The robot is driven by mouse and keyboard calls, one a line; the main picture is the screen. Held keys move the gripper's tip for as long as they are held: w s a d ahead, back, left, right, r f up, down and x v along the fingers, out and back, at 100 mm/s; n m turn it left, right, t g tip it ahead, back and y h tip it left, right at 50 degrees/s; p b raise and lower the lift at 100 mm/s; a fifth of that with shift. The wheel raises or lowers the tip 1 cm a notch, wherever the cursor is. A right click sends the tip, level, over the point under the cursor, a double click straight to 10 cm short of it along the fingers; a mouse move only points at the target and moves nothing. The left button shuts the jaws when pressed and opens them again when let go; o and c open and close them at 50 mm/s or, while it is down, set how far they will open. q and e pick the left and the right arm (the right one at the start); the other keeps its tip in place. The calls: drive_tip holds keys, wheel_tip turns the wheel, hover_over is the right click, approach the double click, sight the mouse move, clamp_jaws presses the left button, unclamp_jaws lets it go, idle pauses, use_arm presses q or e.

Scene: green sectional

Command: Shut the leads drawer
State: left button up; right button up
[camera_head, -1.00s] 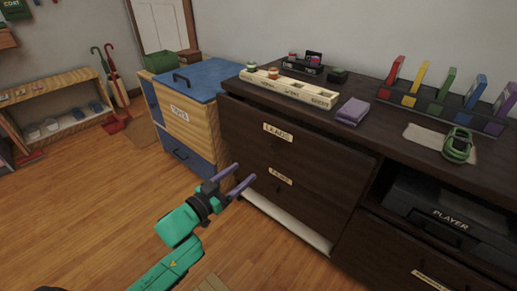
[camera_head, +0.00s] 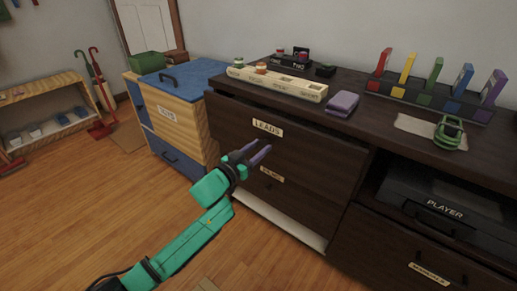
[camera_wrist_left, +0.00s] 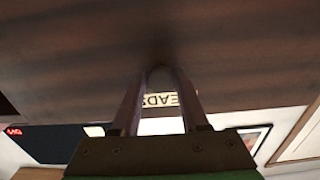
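The dark wooden leads drawer (camera_head: 318,158) is the upper drawer of the cabinet's left part, with a "LEADS" label (camera_head: 267,129). A dark gap shows above its front, under the cabinet top; how far the drawer stands out is hard to tell. My left gripper (camera_head: 259,149) is in front of the drawer, just below the label, with its purple fingers apart. In the left wrist view the drawer front (camera_wrist_left: 235,60) fills the upper part. A small rounded grey shape shows between the fingertips; I cannot tell whether they touch it. My right gripper is out of view.
A second labelled drawer (camera_head: 290,200) is below. The cabinet top (camera_head: 345,122) carries a cream tray (camera_head: 280,83), a purple folded cloth (camera_head: 342,103) and a coloured rack (camera_head: 430,97). A blue-lidded toy box (camera_head: 185,80) stands left. The floor (camera_head: 110,220) at left is open.

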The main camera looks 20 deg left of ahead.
use_arm(q)
clamp_jaws()
idle(1.2)
